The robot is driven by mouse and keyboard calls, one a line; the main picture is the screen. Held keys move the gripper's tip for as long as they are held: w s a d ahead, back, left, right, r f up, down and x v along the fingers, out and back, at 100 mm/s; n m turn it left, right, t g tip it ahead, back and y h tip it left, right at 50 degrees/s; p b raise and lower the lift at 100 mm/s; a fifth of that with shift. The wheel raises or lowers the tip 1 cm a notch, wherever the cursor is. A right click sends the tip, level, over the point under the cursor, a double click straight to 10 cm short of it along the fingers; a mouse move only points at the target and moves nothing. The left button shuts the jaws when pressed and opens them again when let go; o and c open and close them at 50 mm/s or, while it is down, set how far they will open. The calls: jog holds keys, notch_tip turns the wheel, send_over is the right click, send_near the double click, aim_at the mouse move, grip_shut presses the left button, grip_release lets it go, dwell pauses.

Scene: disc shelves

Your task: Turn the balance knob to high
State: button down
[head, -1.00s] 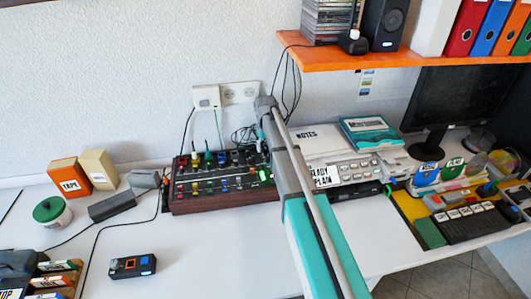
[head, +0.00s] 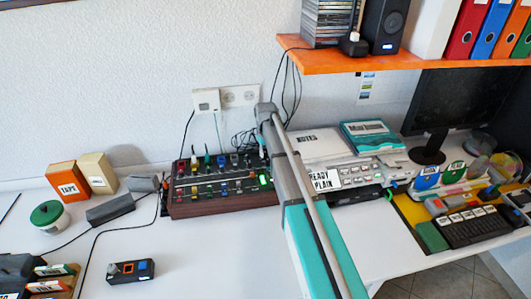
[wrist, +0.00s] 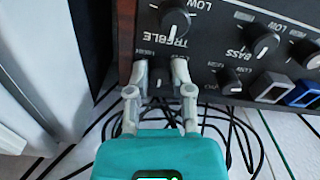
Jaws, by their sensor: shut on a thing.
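The mixer (head: 225,207) is a dark box with wood-coloured sides and rows of coloured knobs. It stands on the white desk near the wall. In the wrist view its panel (wrist: 215,48) appears upside down, with a large TREBLE knob (wrist: 174,20) and a BASS knob (wrist: 264,43). My gripper (wrist: 161,70) is shut on a small dark knob (wrist: 160,77) beside the TREBLE label, one pale finger on each side. The fingers hide most of this knob and its pointer, and I cannot read its name. My gripper is hidden behind my arm in the head view.
Loose black cables (wrist: 235,125) lie close to my gripper. A pale object (wrist: 40,60) stands beside the mixer in the wrist view. A printer-like unit (head: 345,175) is right of my arm. The desk's front left holds a small black device (head: 130,270).

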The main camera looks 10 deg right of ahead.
jog(key=shift+m, duration=0.4)
jog(key=m, duration=0.5)
jog(key=shift+a, duration=0.1)
jog(key=m, duration=0.6)
dwell(0.3)
jog(key=shift+m, duration=0.3)
jog(key=c, duration=0.5)
grip_release()
